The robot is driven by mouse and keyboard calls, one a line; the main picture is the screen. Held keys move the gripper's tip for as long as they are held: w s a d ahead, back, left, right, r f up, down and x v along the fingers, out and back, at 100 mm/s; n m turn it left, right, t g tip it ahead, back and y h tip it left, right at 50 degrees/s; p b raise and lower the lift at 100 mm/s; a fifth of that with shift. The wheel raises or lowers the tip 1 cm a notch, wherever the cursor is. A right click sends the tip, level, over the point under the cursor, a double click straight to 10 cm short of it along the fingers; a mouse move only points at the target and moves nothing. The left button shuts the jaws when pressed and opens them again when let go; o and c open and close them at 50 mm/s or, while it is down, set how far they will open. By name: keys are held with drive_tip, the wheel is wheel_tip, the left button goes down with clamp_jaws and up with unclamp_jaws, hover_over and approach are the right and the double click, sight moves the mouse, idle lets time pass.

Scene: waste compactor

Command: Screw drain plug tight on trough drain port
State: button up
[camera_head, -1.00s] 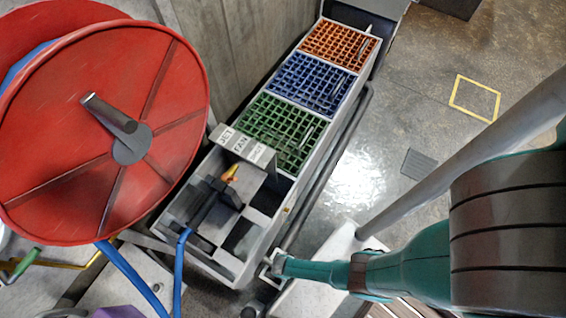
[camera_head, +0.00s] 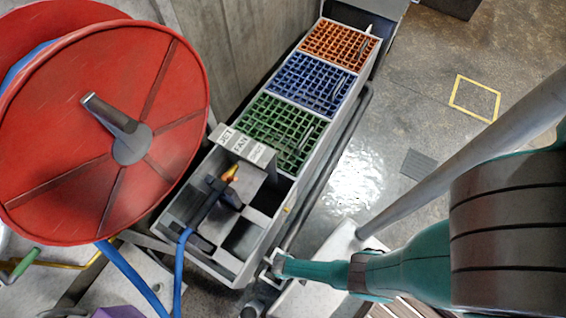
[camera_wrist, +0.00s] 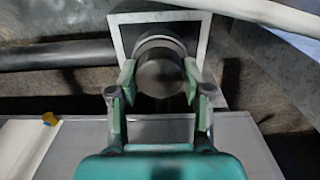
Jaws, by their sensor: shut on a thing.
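In the wrist view, a dark round drain plug (camera_wrist: 161,82) sits between the two fingers of my gripper (camera_wrist: 158,72), which are shut on its sides. Behind the plug, a paler ring of the drain port (camera_wrist: 160,43) shows inside a white square frame (camera_wrist: 116,36). The plug lines up with the port, but its thread is hidden, so I cannot tell how far in it sits. In the head view, my gripper (camera_head: 277,265) is at the near right corner of the long grey trough (camera_head: 228,271). The plug is too small to make out there.
A dark pipe (camera_wrist: 55,55) runs left of the port. Grates in green (camera_head: 284,130), blue (camera_head: 312,84) and orange (camera_head: 338,44) cover the trough's far part. A large red hose reel (camera_head: 75,130) stands left, with a blue hose (camera_head: 135,280).

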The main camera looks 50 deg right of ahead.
drive_tip(key=m, duration=0.5)
idle(0.3)
drive_tip(key=o, duration=1.4)
drive_tip(key=shift+c, duration=0.2)
drive_tip(key=shift+c, duration=0.4)
